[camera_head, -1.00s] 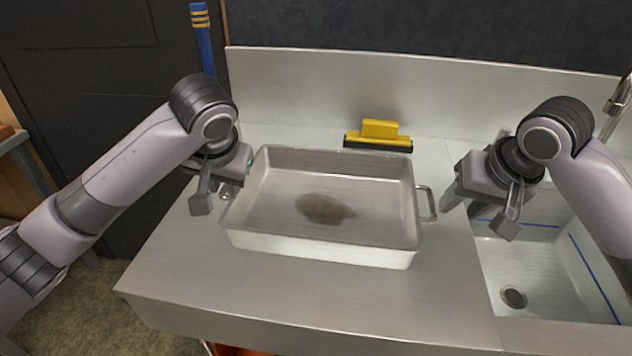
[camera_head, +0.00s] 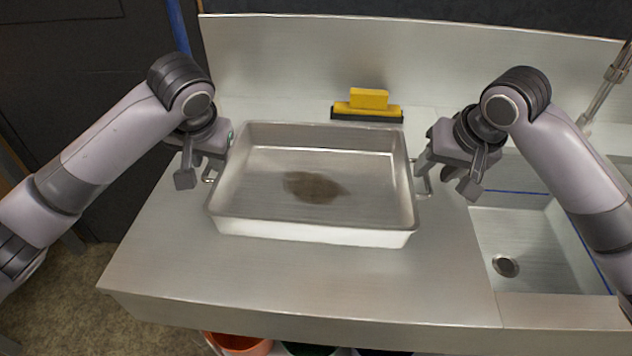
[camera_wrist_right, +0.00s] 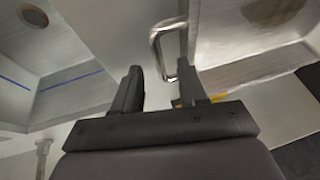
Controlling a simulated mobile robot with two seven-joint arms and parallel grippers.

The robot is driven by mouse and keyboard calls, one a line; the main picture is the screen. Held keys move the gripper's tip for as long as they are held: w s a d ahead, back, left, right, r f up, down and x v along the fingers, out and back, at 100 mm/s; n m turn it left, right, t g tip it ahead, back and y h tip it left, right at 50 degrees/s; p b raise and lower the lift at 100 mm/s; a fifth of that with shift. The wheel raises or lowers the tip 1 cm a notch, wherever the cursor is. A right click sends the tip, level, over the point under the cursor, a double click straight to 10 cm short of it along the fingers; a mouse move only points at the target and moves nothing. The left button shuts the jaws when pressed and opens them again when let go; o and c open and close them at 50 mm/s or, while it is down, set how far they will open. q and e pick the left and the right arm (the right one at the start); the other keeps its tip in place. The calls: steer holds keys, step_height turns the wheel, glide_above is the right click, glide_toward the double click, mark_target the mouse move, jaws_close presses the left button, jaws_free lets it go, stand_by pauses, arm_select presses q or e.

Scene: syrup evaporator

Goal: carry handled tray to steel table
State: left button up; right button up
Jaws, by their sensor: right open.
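The handled tray is a shallow rectangular metal pan (camera_head: 310,232) with a brown stain on its floor. It sits level on the steel counter, with a small loop handle at each short side. My left gripper (camera_head: 201,172) is open beside the left handle (camera_head: 208,179), which it partly hides. My right gripper (camera_head: 448,174) is open beside the right handle (camera_head: 424,178). In the right wrist view, that handle (camera_wrist_right: 157,45) reaches down toward the gap between the right gripper's fingers (camera_wrist_right: 161,85), nearer the right-hand finger.
The steel counter (camera_head: 290,288) has free room in front of the tray. A yellow and black squeegee (camera_head: 368,100) lies behind it, near the backsplash (camera_head: 300,60). A sink basin (camera_head: 525,235) lies at the right. An orange bucket (camera_head: 240,343) shows below the counter.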

mark_target(209, 166)
arm_select(q)
steer(key=shift+x, duration=2.2)
arm_select(e)
steer(key=shift+x, duration=2.2)
arm_select(q)
steer(key=shift+w, duration=0.1)
jaws_close()
arm_select(e)
steer(key=c, duration=0.5)
jaws_close()
arm_select(q)
steer(key=shift+r, duration=0.15)
arm_select(e)
steer(key=shift+w+r, duration=0.1)
steer(key=shift+r, duration=0.1)
